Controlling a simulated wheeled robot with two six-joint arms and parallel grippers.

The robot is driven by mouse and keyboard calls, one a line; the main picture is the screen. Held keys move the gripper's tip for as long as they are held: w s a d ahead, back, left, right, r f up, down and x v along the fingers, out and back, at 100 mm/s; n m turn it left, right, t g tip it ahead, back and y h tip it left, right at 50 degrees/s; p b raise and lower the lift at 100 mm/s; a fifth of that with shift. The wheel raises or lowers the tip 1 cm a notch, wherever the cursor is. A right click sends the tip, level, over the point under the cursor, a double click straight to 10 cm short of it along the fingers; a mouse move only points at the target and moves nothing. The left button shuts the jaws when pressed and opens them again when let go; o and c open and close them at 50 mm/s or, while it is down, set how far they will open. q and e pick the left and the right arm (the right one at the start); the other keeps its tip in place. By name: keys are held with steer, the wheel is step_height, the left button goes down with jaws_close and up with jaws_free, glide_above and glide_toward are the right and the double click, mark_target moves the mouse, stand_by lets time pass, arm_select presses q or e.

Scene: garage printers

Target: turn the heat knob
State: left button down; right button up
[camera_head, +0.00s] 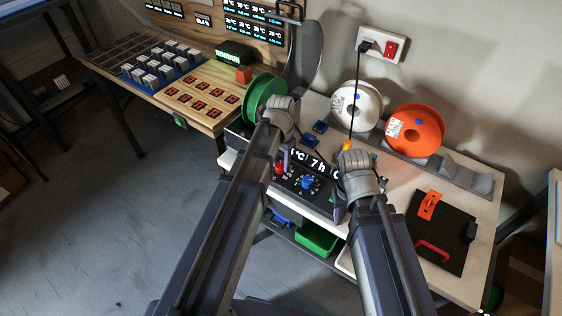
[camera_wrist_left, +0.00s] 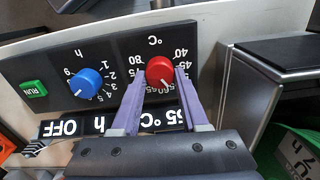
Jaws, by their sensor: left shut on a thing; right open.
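The red heat knob (camera_wrist_left: 159,70) sits on a black panel, inside a scale marked °C. It also shows in the head view (camera_head: 280,168). My left gripper (camera_wrist_left: 161,80) is shut on the red knob, with one purple finger on each side of it. A blue knob (camera_wrist_left: 86,82) with an hour scale is beside it on the same panel. A green RUN button (camera_wrist_left: 33,89) is at the panel's far left. The display (camera_wrist_left: 115,122) is partly covered by my left fingers. My right gripper (camera_head: 345,203) is open near the panel's right end, its fingertips hard to make out.
A green spool (camera_head: 263,97) stands close behind my left wrist. A white spool (camera_head: 355,106) and an orange spool (camera_head: 415,130) stand along the wall. A black plate (camera_head: 443,232) with orange and red parts lies at the right. A green bin (camera_head: 316,238) is below the bench.

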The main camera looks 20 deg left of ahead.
mark_target(281, 165)
stand_by(0.3)
arm_select(q)
steer(key=shift+c, duration=2.1)
jaws_free()
steer(key=shift+r, duration=0.1)
arm_select(e)
steer(key=shift+r, duration=0.15)
arm_select(q)
step_height(281, 165, up, 8)
steer(key=p, duration=0.8)
arm_select(e)
step_height(281, 165, up, 8)
steer(key=shift+f, duration=0.2)
arm_select(q)
steer(key=shift+f, duration=0.2)
steer(key=s+d+n+y, duration=0.1)
steer(key=s+d, duration=0.9)
steer(key=s, duration=0.4)
steer(key=shift+s+d, duration=0.15)
steer(key=shift+s, duration=0.2)
